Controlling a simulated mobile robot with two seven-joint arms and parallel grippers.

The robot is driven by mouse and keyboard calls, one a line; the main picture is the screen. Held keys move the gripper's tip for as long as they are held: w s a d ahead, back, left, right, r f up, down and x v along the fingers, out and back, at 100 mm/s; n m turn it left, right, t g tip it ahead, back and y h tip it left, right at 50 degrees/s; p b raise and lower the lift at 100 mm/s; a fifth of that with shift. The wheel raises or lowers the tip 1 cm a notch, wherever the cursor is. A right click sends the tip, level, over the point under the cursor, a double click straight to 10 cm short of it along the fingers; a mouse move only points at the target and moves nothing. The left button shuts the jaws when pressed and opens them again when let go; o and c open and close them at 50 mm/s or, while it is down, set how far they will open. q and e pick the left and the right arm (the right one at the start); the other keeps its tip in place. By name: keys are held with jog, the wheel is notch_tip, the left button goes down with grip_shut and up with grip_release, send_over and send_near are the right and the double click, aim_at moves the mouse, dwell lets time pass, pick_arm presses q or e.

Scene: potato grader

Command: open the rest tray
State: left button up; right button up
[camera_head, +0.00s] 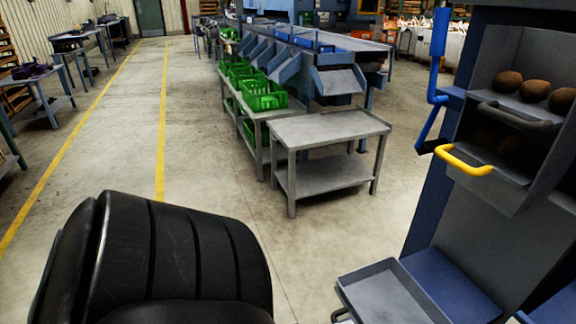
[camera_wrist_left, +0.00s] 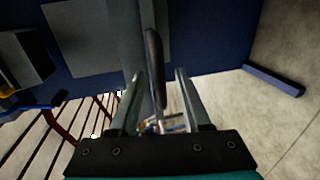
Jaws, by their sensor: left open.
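A shallow grey tray (camera_head: 372,272) juts from the low part of the blue machine in the head view; I take it as the rest tray. A bit of dark handle (camera_head: 341,315) shows at its front, cut by the picture's edge. In the left wrist view, a dark bar handle (camera_wrist_left: 154,65) on a grey front (camera_wrist_left: 127,40) lies between the fingers of my left gripper (camera_wrist_left: 158,76). The gripper is open, with a finger on each side of the handle; I cannot tell whether either touches it. My left gripper is not visible in the head view. My right gripper is in neither view.
Higher on the machine are a potato bin with a black handle (camera_head: 515,115) and one with a yellow handle (camera_head: 463,160). A blue lever (camera_head: 438,60) stands beside them. A grey metal table (camera_head: 325,128) and green crates (camera_head: 262,95) stand behind. Open concrete floor lies left of these.

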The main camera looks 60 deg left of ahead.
pick_arm(q)
jog(key=p+v, duration=0.3)
jog(key=v, duration=1.1)
jog(key=shift+s, duration=0.2)
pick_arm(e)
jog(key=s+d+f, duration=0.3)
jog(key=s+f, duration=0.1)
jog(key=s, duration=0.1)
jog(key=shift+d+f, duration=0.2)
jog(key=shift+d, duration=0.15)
pick_arm(q)
jog(key=shift+r, duration=0.1)
